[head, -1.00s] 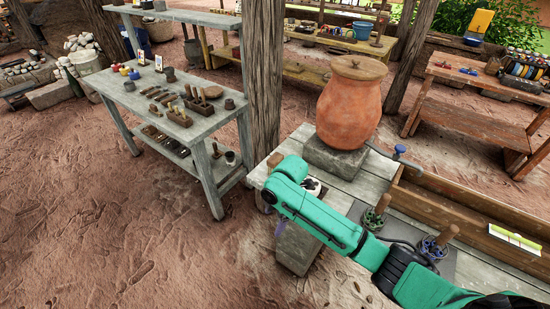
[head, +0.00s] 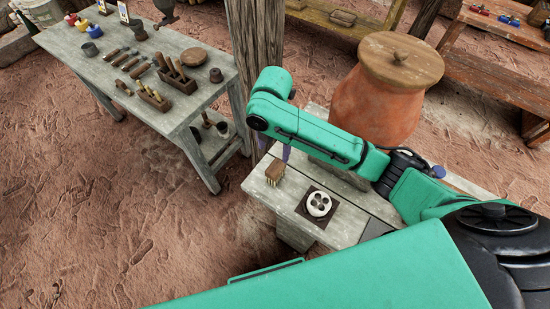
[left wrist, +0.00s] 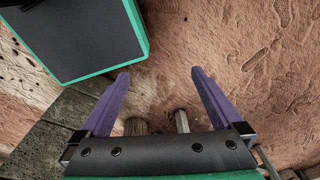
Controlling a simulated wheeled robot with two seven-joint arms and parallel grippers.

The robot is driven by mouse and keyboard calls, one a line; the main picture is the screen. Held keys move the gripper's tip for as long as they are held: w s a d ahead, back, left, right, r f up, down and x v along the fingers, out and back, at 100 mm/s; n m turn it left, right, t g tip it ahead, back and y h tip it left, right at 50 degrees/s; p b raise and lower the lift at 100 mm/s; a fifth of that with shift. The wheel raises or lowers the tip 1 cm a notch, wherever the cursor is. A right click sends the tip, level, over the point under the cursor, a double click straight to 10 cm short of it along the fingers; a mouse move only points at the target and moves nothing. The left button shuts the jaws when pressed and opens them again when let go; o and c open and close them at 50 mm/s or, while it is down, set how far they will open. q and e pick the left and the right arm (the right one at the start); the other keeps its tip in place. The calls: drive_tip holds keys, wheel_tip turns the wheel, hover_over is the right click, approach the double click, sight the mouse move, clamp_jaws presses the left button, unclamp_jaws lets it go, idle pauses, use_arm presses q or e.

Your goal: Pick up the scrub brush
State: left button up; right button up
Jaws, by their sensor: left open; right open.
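The scrub brush (head: 275,172) is a small brown wooden block with pale bristles. No contact with the brush is visible. My left gripper (left wrist: 160,73) is open and empty in the left wrist view, its purple fingers apart over reddish ground. The left gripper is not visible in the head view.
A dark square with a white round piece (head: 318,204) lies right of the brush. A lidded clay jar (head: 385,95) stands behind my right arm. A grey bench (head: 135,75) with tools stands at the left. Bare ground lies between bench and table.

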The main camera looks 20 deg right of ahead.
sight(274, 168)
drive_tip(key=f, duration=0.1)
drive_tip(key=s+f, duration=0.1)
drive_tip(key=f, duration=0.1)
drive_tip(key=f+p, duration=0.1)
drive_tip(key=f, duration=0.1)
drive_tip(key=shift+s+a+f, duration=0.1)
drive_tip(key=shift+s+a, duration=0.1)
drive_tip(key=shift+s, duration=0.15)
drive_tip(key=f, duration=0.2)
drive_tip(key=f+p, duration=0.1)
drive_tip(key=f, duration=0.2)
drive_tip(key=shift+w+d+f, duration=0.1)
drive_tip(key=shift+d+f, duration=0.2)
drive_tip(key=shift+f, duration=0.3)
drive_tip(key=shift+c, duration=0.3)
clamp_jaws()
use_arm(q)
drive_tip(key=r, duration=0.1)
drive_tip(key=s+r, duration=0.1)
drive_tip(key=shift+s+a+r, duration=0.3)
drive_tip(key=shift+s+r, duration=0.05)
drive_tip(key=shift+r, duration=0.05)
use_arm(e)
drive_tip(key=shift+r, duration=0.1)
use_arm(q)
drive_tip(key=shift+f, duration=0.3)
use_arm(e)
wheel_tip(274, 168, up, 20)
